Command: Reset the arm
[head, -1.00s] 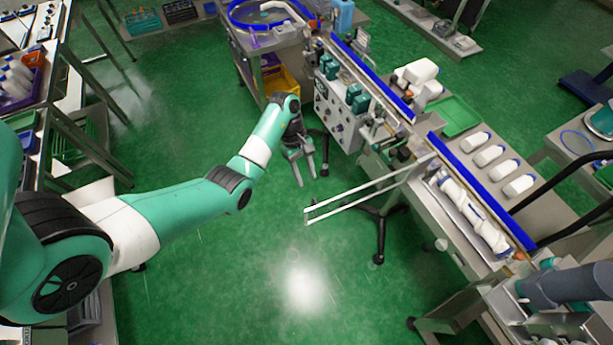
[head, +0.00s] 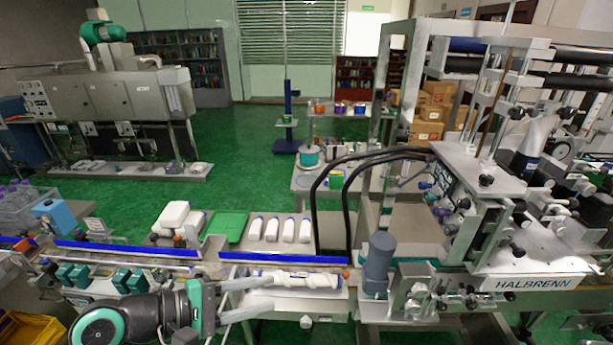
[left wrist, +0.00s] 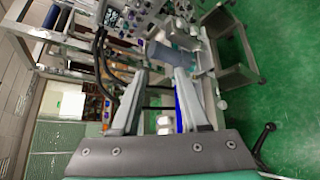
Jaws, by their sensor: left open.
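My left gripper (head: 268,294) is at the lower left of the head view, its fingers pointing right. It is open and nothing shows between its fingers. It overlaps the left part of the front tray (head: 335,293), where white bottles (head: 312,281) lie on their sides; I cannot tell whether it touches the tray. In the left wrist view the two fingers (left wrist: 160,72) stand apart, with the machine beyond them. My right gripper is in neither view.
A conveyor with blue rails (head: 125,249) runs across the front. Behind it several white bottles (head: 272,230) lie next to a green tray (head: 229,227). The sleeve machine (head: 480,215) with black hoses fills the right. Green floor (head: 240,145) is open behind.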

